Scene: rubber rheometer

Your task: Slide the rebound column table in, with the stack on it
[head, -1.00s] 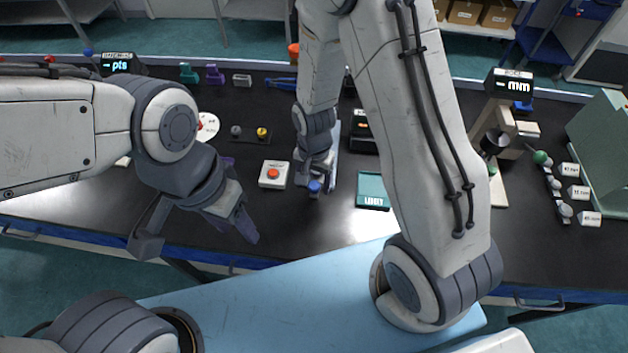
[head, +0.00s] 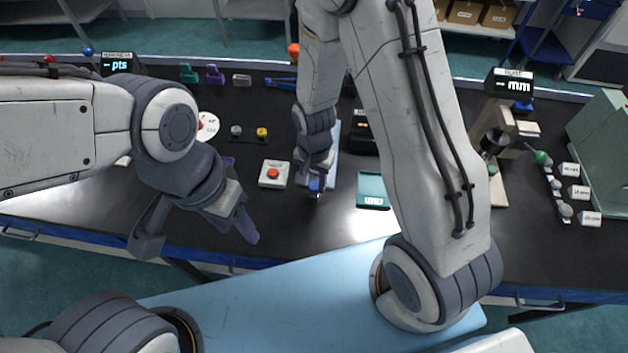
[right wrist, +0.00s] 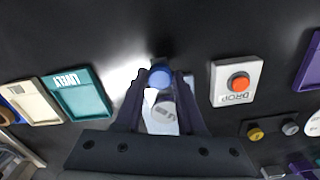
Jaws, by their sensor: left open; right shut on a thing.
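In the right wrist view a round blue knob (right wrist: 160,76) sits between the fingertips of my right gripper (right wrist: 160,84), which is shut on it. The knob also shows in the head view (head: 314,186). Right behind it, between the fingers, is a pale disc with a dark mark (right wrist: 164,108), which looks like the stack, on a pale strip (right wrist: 152,126) that looks like the table. In the head view my right gripper (head: 314,178) and arm hide most of the rebound column. My left gripper (head: 197,238) is open and empty above the bench's front edge, at left.
A white box with a red DROP button (head: 273,174) stands close left of my right gripper. A teal LIVELY tray (head: 373,190) lies to its right. Small yellow and grey pieces (head: 262,133) stand further back. The black bench is clear in front of the gripper.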

